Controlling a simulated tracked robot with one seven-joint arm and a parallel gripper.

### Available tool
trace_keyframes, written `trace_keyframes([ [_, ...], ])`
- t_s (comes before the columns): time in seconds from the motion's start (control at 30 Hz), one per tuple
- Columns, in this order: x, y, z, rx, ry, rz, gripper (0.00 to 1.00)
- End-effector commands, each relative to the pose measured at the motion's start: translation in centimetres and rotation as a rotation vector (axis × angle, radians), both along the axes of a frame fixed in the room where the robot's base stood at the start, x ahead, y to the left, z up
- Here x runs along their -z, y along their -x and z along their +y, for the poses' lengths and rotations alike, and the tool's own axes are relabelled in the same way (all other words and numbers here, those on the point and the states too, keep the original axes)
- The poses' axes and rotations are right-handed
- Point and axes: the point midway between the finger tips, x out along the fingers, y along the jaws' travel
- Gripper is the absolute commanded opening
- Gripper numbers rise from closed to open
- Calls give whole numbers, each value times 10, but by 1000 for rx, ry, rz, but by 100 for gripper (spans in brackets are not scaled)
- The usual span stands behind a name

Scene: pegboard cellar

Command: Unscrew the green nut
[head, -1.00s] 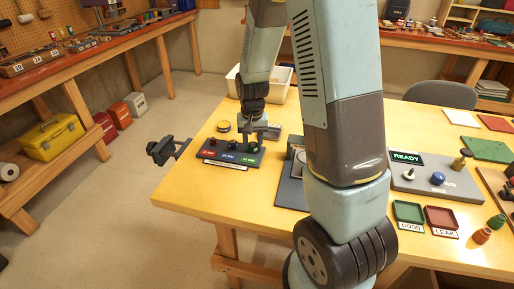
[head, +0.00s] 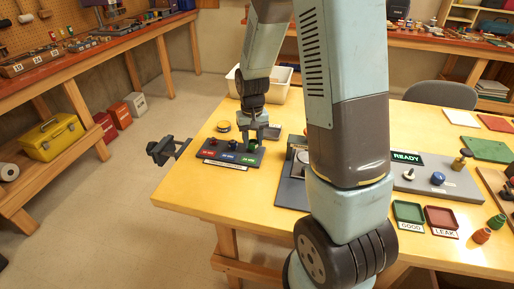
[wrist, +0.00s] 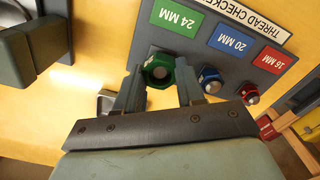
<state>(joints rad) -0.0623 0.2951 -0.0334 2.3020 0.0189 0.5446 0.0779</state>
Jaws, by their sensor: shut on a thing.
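The green nut (wrist: 156,66) sits on a stud at the 24 MM green label of the dark thread checker board (wrist: 200,48). My gripper (wrist: 158,82) is shut on the green nut, one finger on each side of it, in the wrist view. In the head view my gripper (head: 249,141) points down over the right end of the board, and the nut is mostly hidden. A blue nut (wrist: 209,76) at 20 MM and a red nut (wrist: 250,94) at 16 MM stand beside it on the board, clear of the fingers.
A black clamp (head: 165,150) sticks out at the table's left edge. A yellow-topped round tin (head: 223,127) and a white bin (head: 283,82) stand behind the board. A grey READY station (head: 445,187) and green and red trays (head: 441,217) lie to the right.

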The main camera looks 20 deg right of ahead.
Motion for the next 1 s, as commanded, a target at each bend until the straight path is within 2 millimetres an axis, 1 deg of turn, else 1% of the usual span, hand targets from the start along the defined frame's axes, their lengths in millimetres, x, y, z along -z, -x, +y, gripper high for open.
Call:
trace_keyframes([
  [0.33,-2,0,0,0,0,-1,19],
  [1.0,-29,0,0,0,0,-1,19],
])
